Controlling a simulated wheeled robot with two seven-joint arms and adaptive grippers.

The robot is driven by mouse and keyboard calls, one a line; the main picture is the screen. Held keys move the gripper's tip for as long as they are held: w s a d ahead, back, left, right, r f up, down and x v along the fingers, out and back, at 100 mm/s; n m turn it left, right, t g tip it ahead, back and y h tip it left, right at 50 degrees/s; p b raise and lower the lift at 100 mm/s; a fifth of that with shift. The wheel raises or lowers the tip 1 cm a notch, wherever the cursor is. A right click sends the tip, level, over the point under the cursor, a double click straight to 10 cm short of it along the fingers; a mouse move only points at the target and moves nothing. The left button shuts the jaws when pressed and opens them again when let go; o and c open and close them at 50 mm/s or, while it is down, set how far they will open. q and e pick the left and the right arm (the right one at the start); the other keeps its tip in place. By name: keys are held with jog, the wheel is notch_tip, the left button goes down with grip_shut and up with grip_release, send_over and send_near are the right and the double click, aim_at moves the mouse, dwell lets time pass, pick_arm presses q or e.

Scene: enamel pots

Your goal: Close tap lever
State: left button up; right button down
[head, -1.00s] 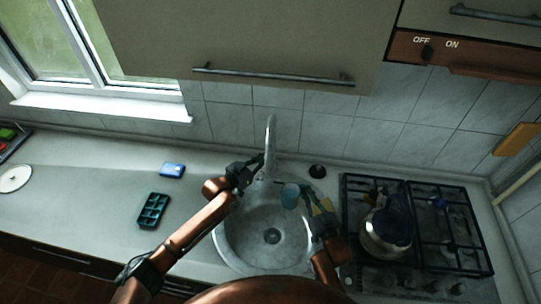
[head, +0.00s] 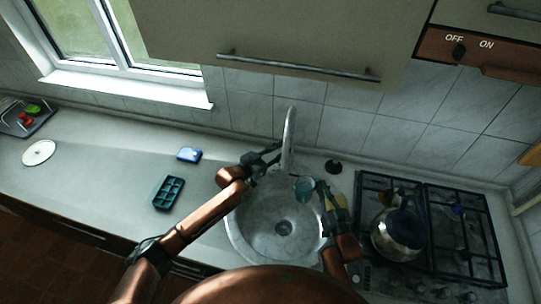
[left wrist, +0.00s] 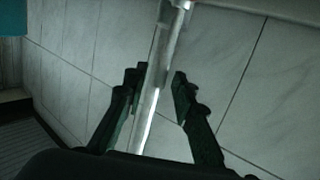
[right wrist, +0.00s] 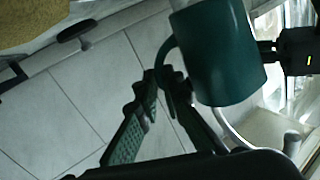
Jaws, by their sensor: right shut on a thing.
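The metal tap (head: 289,135) rises at the back of the round sink. My left gripper (head: 268,158) is beside the tap's lower part. In the left wrist view, a shiny metal bar of the tap (left wrist: 160,60) passes between the spread fingers of the left gripper (left wrist: 158,90), with gaps beside it. I cannot make out the lever separately. My right gripper (head: 322,190) is over the sink's right side. In the right wrist view, the right gripper (right wrist: 160,82) is shut on the handle of a teal mug (right wrist: 217,58). The mug (head: 304,190) hangs over the sink (head: 245,225).
The gas stove (head: 450,240) with a metal kettle (head: 390,240) stands right of the sink. A teal tray (head: 169,193), a blue sponge (head: 189,154) and a white plate (head: 38,153) lie on the left counter. A cabinet (head: 280,35) hangs above.

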pick_arm(q)
jog(key=v, duration=1.1)
jog(key=shift+s, duration=0.1)
